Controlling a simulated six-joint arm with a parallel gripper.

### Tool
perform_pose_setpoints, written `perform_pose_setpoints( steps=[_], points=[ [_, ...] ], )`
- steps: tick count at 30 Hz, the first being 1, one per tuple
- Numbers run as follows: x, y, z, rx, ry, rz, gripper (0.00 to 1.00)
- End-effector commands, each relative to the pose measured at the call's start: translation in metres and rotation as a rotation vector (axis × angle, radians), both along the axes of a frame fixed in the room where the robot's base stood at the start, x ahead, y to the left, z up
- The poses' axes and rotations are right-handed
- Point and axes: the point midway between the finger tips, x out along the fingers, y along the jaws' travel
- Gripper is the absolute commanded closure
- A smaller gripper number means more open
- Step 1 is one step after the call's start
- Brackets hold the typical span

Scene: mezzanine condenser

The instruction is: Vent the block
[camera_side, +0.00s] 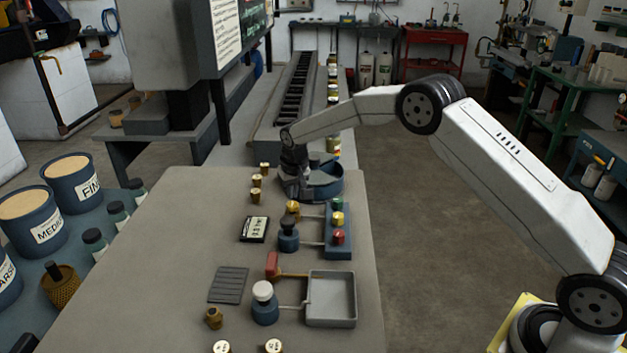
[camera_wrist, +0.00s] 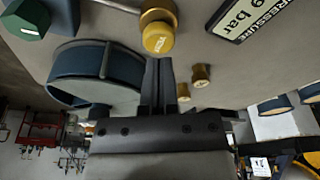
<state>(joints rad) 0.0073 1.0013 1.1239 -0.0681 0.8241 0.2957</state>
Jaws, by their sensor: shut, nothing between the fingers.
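The blue block (camera_side: 345,246) stands on the grey bench in the side view, with green, yellow and red knobs along its top. A brass fitting (camera_side: 293,207) is joined by a rod to its far end. In the wrist view, this fitting has a yellow cap (camera_wrist: 158,37) with small lettering I cannot read surely. A green knob (camera_wrist: 25,18) is at the upper left there. My gripper (camera_wrist: 166,62) is shut and empty, its tips close below the yellow cap; contact is unclear. In the side view my gripper (camera_side: 294,190) is low, beside a blue round dish (camera_side: 326,182).
A pressure display (camera_side: 255,229) lies left of a dark-topped blue valve (camera_side: 288,237). Small brass pegs (camera_side: 256,181) stand near my gripper. Nearer are a red-handled lever (camera_side: 272,265), a white-topped blue valve (camera_side: 264,303) and a grey tray (camera_side: 331,321). The left bench surface is mostly clear.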

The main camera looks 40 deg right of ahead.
Motion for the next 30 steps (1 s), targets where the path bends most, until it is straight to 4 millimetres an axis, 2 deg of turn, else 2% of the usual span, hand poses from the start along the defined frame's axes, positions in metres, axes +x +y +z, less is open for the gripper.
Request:
perform_pose_setpoints(
  steps=[30],
  points=[
    [0.0, 0.0, -0.022, 0.0, 0.0, 0.0, 1.0]
  ],
)
